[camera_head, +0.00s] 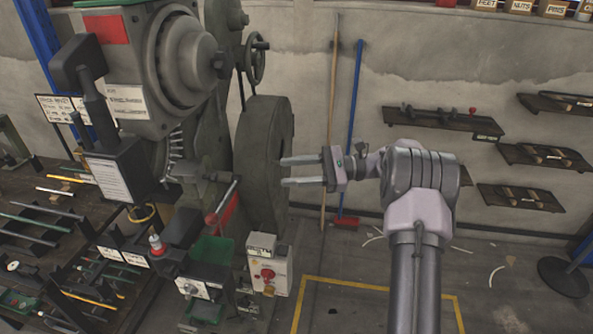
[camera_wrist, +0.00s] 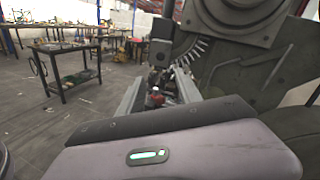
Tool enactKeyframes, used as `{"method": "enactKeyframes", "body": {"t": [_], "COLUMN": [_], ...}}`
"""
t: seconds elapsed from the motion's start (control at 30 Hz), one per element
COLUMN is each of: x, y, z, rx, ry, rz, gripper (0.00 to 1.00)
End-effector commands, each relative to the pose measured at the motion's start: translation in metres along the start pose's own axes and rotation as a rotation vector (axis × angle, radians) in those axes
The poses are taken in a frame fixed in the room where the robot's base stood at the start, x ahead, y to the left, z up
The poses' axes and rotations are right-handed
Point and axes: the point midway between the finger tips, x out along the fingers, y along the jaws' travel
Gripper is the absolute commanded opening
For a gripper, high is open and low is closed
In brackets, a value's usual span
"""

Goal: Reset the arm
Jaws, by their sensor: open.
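My gripper (camera_head: 285,172) is open and empty in the head view, its two parallel fingers pointing left. It is held in the air at the middle of the picture, in front of the large dark wheel (camera_head: 262,150) of the rivet press (camera_head: 150,75). I cannot tell how close the fingertips are to the wheel. In the wrist view the gripper's fingers reach forward past its housing, partly hidden by it. The press (camera_wrist: 240,55) fills the upper right there, with a red-topped part (camera_wrist: 155,97) showing between the fingers.
A control box (camera_head: 268,270) with a red button stands below the press. A workbench (camera_head: 60,230) with tools is at left. Wall shelves (camera_head: 440,120) hang at right, and broom handles (camera_head: 354,130) lean on the wall. Another table (camera_wrist: 68,65) stands in the wrist view, with open floor around it.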

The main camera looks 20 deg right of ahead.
Motion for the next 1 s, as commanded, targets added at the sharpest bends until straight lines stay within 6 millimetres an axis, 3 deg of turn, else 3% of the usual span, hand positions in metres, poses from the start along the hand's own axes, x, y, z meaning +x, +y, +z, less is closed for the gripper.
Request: {"method": "enactKeyframes", "body": {"t": [0.3, 0.37, 0.43, 0.53, 0.67, 0.8, 0.9, 1.0], "x": [0.002, 0.011, 0.036, 0.077, 0.099, 0.083, 0.064, 0.051], "y": [0.001, 0.006, 0.023, 0.077, 0.167, 0.257, 0.296, 0.315], "z": [0.002, 0.009, 0.029, 0.067, 0.105, 0.121, 0.120, 0.117], "rx": [-0.003, -0.020, -0.068, -0.194, -0.441, -0.786, -1.016, -1.178], "ry": [0.005, 0.034, 0.112, 0.296, 0.563, 0.825, 0.959, 1.037], "rz": [0.006, 0.041, 0.134, 0.337, 0.587, 0.775, 0.836, 0.855], "gripper": [0.41, 0.41, 0.41, 0.41, 0.41, 0.41, 0.41, 0.41]}}
